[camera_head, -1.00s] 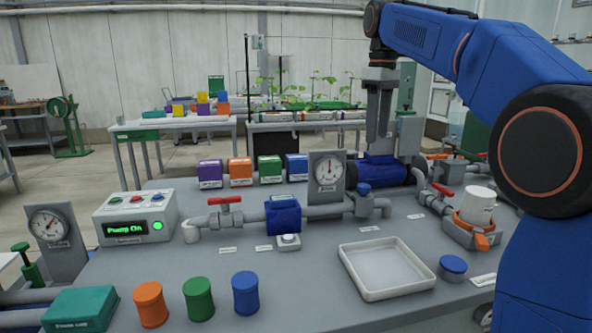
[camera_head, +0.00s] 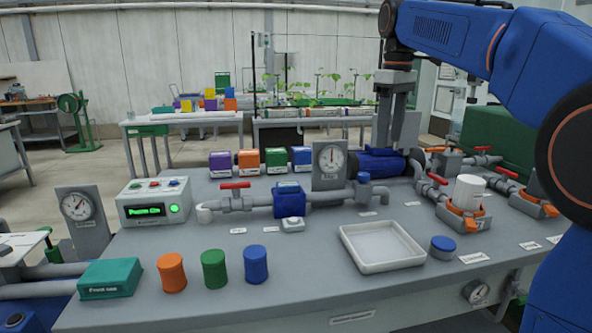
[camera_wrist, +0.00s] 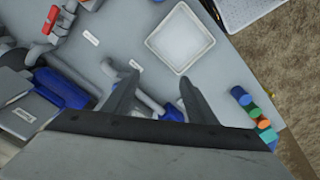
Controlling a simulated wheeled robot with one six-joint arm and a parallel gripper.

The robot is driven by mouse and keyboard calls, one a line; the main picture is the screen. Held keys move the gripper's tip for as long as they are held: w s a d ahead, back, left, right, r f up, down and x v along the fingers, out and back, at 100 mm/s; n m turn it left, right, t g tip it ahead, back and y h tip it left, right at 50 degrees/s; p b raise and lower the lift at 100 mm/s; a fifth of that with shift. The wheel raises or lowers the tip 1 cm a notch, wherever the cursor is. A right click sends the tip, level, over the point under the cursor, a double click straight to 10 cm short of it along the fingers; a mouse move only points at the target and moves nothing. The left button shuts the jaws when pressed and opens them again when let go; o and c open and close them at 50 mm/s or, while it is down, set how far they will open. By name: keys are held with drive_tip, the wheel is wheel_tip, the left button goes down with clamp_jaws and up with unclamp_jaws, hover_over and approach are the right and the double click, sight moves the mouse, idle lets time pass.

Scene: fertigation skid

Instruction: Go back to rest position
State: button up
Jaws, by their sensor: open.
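My gripper (camera_head: 390,130) hangs pointing down above the back right of the grey skid bench (camera_head: 230,300), near the blue pump motor (camera_head: 382,162). In the wrist view its two fingers (camera_wrist: 158,78) are spread apart with nothing between them. The arm reaches in from the right edge of the head view.
A white tray (camera_head: 383,263), a blue cap (camera_head: 443,247) and orange, green and blue cylinders (camera_head: 214,268) stand along the front. Behind are red-handled valves (camera_head: 235,186), a gauge (camera_head: 331,163), a white cup (camera_head: 469,191) and a control box with green display (camera_head: 154,203).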

drive_tip(key=s+d+f+m+t, duration=0.2)
drive_tip(key=s+d+f+m, duration=0.1)
drive_tip(key=s+f, duration=1.3)
drive_tip(key=s+d+f+m+t, duration=0.2)
drive_tip(key=s+f+m, duration=0.4)
drive_tip(key=s+f, duration=0.9)
drive_tip(key=shift+s+d+f, duration=0.4)
drive_tip(key=shift+s+d, duration=0.1)
drive_tip(key=shift+s, duration=0.3)
